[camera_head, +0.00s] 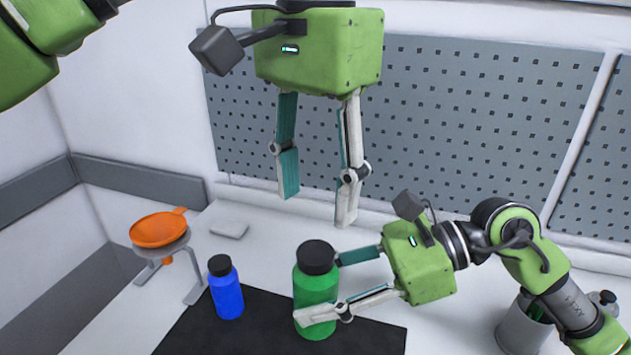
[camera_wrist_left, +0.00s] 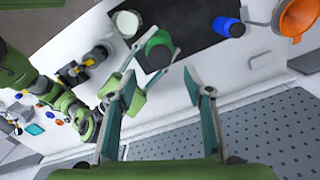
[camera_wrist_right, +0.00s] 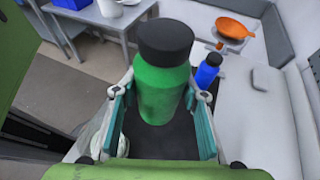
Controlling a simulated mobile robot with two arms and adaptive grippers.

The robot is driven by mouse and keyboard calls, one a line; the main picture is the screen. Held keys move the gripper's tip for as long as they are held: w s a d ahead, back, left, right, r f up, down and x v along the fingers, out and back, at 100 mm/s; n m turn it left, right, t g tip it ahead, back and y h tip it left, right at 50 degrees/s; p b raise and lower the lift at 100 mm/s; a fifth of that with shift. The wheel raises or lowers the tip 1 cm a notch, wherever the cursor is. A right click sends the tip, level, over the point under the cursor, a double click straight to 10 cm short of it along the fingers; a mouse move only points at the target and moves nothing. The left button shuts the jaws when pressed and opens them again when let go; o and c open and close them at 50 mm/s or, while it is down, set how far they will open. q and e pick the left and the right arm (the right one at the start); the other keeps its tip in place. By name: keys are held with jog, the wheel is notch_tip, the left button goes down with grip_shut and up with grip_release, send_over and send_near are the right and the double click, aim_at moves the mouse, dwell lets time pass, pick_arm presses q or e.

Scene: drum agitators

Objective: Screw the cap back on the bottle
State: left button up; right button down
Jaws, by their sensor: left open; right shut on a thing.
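The green bottle (camera_head: 316,290) stands upright on the black mat (camera_head: 262,315), with a black cap (camera_head: 316,257) sitting on its top. How tightly the cap is seated cannot be told. My right gripper (camera_head: 318,288) is shut on the green bottle's body from the right; the wrist view shows the bottle (camera_wrist_right: 160,90) between its fingers. My left gripper (camera_head: 317,208) is open and empty, pointing down above and behind the bottle. In the left wrist view the cap (camera_wrist_left: 158,57) lies beyond the spread fingers (camera_wrist_left: 165,95).
A blue bottle (camera_head: 226,290) with a black cap stands left of the green one. An orange funnel (camera_head: 159,229) rests in a grey stand (camera_head: 189,262) at the left. A grey container (camera_head: 522,328) stands at the right. A perforated panel (camera_head: 470,120) backs the table.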

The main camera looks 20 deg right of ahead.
aim_at(316, 251)
pick_arm(q)
jog(key=shift+f, duration=3.95)
jog(key=c, duration=1.2)
jog(key=shift+o, duration=0.2)
jog(key=shift+s+m, duration=0.1)
jog(key=shift+m, duration=0.8)
jog(key=o, duration=1.3)
notch_tip(316, 251, up, 12)
